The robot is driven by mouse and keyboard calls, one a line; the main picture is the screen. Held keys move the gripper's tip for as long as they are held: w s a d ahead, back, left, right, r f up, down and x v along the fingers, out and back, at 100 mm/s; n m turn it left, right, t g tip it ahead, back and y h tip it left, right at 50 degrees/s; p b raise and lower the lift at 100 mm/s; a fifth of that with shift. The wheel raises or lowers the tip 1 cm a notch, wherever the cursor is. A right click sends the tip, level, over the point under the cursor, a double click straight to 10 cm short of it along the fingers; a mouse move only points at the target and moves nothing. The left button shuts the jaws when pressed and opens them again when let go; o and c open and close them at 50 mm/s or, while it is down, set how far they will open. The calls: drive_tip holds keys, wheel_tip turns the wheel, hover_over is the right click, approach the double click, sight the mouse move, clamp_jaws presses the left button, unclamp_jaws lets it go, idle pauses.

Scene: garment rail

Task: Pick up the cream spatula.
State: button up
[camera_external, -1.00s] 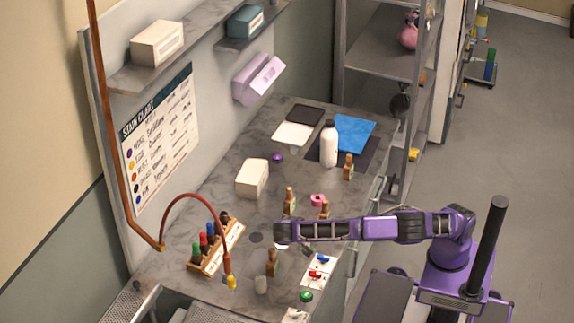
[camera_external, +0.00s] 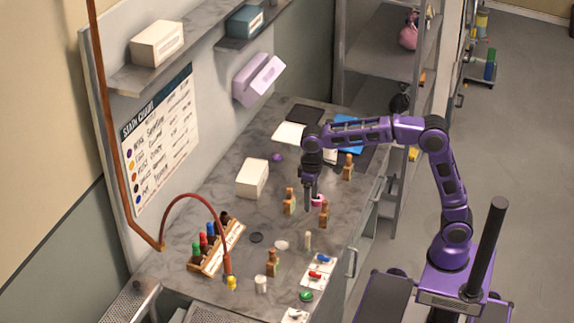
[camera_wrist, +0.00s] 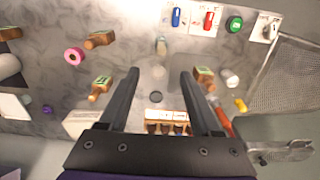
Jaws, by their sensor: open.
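A small, pale cream upright piece (camera_external: 308,240) stands on the grey counter in the external view, near the front edge. It also shows in the wrist view (camera_wrist: 161,45), above the gap between my fingers. It may be the cream spatula, but it is too small to tell its shape for sure. My gripper (camera_external: 310,206) points down above the counter, apart from this piece. In the wrist view, my gripper (camera_wrist: 160,74) has its two fingers spread, with nothing held between them.
A bottle rack (camera_wrist: 167,118), a white cup (camera_external: 261,284) and white cards with coloured pieces (camera_external: 318,270) are nearby. A white box (camera_external: 252,178) stands farther back.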

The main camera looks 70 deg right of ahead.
sight(308, 232)
wheel_tip(308, 232, down, 12)
drive_tip(key=shift+r+b, duration=0.2)
drive_tip(key=shift+b, duration=0.85)
drive_tip(key=shift+w+a+f+b, duration=0.1)
drive_tip(key=shift+f+b, duration=0.05)
drive_tip(key=shift+f, duration=0.8)
drive_tip(key=shift+w+f+b, duration=0.15)
drive_tip(key=shift+f+b, duration=0.05)
drive_tip(key=shift+f, duration=0.75)
drive_tip(key=shift+w+a+f+b, duration=0.1)
drive_tip(key=shift+f+b, duration=0.05)
drive_tip(key=shift+f, duration=0.8)
clamp_jaws()
